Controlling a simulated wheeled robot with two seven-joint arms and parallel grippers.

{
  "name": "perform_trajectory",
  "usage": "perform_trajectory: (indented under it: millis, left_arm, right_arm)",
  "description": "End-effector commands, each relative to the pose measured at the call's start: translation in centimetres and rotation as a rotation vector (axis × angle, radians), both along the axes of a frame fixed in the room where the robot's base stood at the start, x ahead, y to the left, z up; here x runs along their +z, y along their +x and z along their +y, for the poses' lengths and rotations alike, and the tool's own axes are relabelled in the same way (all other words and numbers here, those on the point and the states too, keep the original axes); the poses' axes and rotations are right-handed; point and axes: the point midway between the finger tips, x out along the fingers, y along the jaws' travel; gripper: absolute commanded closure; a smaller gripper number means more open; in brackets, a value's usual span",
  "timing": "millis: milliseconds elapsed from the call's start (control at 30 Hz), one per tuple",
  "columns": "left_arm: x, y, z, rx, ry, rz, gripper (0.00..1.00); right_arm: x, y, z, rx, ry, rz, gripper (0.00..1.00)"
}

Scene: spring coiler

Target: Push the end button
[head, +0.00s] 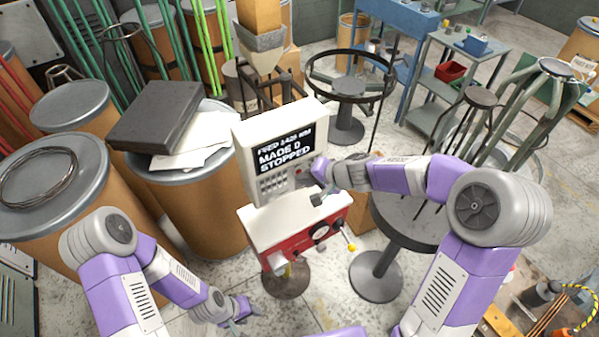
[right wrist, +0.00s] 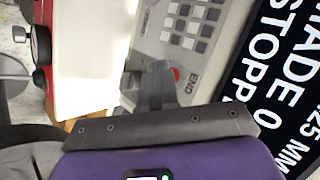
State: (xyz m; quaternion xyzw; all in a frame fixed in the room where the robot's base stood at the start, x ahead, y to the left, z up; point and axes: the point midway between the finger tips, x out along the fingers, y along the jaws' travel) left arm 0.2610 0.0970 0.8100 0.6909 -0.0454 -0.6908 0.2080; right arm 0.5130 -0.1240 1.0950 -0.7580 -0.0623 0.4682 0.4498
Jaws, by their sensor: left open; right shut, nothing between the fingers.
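The spring coiler's control box (head: 262,198) stands at the centre of the head view, with a screen (head: 285,150) reading "MADE 0" and "STOPPED". In the right wrist view the red end button (right wrist: 176,73) sits beside the word END, below a grey keypad (right wrist: 192,24). My right gripper (head: 318,172) is shut and empty, at the right side of the panel. Its fingertips (right wrist: 158,72) appear right next to the button and partly cover it; I cannot tell whether they touch. My left gripper (head: 240,312) is open and empty, low in front of the machine.
The red lower housing (head: 295,240) carries knobs and a yellow-tipped lever (head: 351,247). Large drums (head: 200,205) crowd the left. A round grey table (head: 410,222) stands to the right under my right arm. Floor is free around the left gripper.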

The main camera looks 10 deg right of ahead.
Motion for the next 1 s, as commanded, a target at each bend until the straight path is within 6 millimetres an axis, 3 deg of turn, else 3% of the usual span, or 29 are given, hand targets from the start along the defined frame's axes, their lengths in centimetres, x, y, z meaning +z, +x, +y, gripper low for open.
perform_trajectory:
  millis: [467, 1000]
  left_arm:
    - [0.0, 0.0, 0.0, 0.0, 0.0, 0.0, 0.57]
    - [-1.0, 0.0, 0.0, 0.0, 0.0, 0.0, 0.57]
  right_arm:
    - [0.0, 0.2, 0.0, -0.001, -0.001, -0.002, 1.0]
    - [0.0, -1.3, -0.5, -0.001, -0.001, 0.0, 1.0]
